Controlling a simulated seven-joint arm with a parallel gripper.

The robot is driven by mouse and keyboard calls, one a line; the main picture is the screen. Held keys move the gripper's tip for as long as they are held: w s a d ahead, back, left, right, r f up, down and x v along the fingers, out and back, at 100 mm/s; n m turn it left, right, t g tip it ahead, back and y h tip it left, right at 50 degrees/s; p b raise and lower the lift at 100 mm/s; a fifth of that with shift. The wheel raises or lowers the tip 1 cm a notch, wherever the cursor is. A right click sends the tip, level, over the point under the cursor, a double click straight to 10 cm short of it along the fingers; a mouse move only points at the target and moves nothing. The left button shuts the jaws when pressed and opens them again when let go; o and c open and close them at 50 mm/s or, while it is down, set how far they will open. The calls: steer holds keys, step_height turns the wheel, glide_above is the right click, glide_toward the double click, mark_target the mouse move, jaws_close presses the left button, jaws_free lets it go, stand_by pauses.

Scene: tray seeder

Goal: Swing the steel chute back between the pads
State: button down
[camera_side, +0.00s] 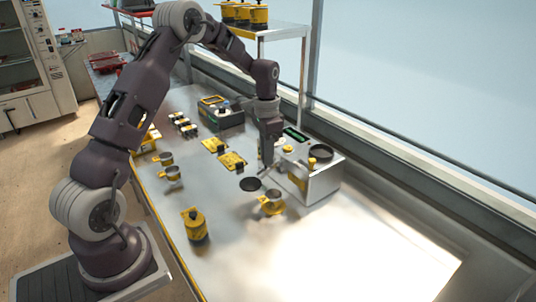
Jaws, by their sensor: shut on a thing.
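My gripper (266,164) points down at the left front side of the grey seeder machine (322,180). It is shut on a thin steel piece (265,173) that looks like the chute; the fingers hide much of it. The machine has a dark round opening and a yellow knob (312,162) on top. The pads are too small to make out. A dark round disc (250,184) lies flat on the bench just below and left of my gripper. A yellow-banded cup (271,203) stands in front of the machine.
A yellow canister (195,224) stands nearer on the steel bench (290,260). A shelf (270,32) rises behind. The front right of the bench is clear.

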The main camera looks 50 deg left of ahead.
stand_by(0.5)
steer(key=c, duration=1.3)
jaws_free()
step_height(320, 180, up, 7)
steer(key=shift+r, duration=0.1)
steer(key=shift+r, duration=0.1)
steer(key=s+d+r+n+t, duration=0.1)
steer(key=s+d+r+t, duration=0.2)
steer(key=s+d+r, duration=0.95)
steer(key=s+d+n+t, duration=0.1)
steer(key=s+d, duration=0.2)
steer(key=s, duration=0.5)
steer(key=s+d+t, duration=0.1)
steer(key=s+d, duration=0.2)
steer(key=s, duration=0.5)
steer(key=shift+s+f+n+t, duration=0.3)
steer(key=shift+f+n, duration=0.1)
steer(key=shift+f, duration=0.05)
